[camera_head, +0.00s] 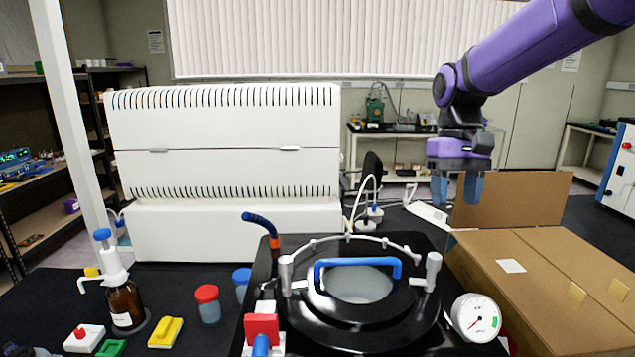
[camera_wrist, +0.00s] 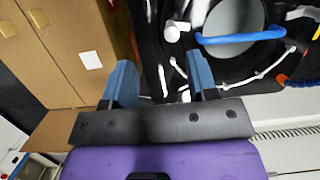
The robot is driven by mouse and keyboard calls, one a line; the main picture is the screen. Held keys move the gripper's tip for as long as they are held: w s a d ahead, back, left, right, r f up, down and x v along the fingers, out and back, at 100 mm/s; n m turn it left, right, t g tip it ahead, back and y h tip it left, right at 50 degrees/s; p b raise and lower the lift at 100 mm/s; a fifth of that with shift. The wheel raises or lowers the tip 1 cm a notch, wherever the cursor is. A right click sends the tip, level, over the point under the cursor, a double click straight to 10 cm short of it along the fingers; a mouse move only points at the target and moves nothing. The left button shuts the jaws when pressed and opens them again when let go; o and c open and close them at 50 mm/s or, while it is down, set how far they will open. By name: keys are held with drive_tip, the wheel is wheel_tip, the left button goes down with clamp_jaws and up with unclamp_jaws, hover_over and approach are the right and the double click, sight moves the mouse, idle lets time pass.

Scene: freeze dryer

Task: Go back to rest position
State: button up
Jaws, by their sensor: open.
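My gripper (camera_head: 458,188) hangs from the purple arm at the upper right of the head view, with its blue fingers pointing down. The fingers are apart with nothing between them. It is in the air, near the cardboard box and to the right of the freeze dryer's round lid. The wrist view shows the two blue fingers of my gripper (camera_wrist: 160,85) spread and empty. The freeze dryer lid (camera_head: 360,285) has a blue handle (camera_head: 358,262) and lies flat on the black unit. The blue handle also shows at the top of the wrist view (camera_wrist: 240,38).
A pressure gauge (camera_head: 476,318) sits at the lid's right. A brown bottle (camera_head: 124,305), a red-capped jar (camera_head: 208,303) and a white machine (camera_head: 225,170) are at the left.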

drive_tip(key=s+d+t, duration=0.2)
drive_tip(key=s+t, duration=0.2)
drive_tip(key=s, duration=0.6)
drive_tip(key=s+d+r+t, duration=0.1)
drive_tip(key=s+d+t, duration=0.2)
drive_tip(key=s, duration=0.7)
drive_tip(key=shift+s+r+t, duration=0.25)
drive_tip(key=shift+s+t, duration=0.15)
drive_tip(key=shift+t, duration=0.2)
drive_tip(key=shift+o, duration=0.5)
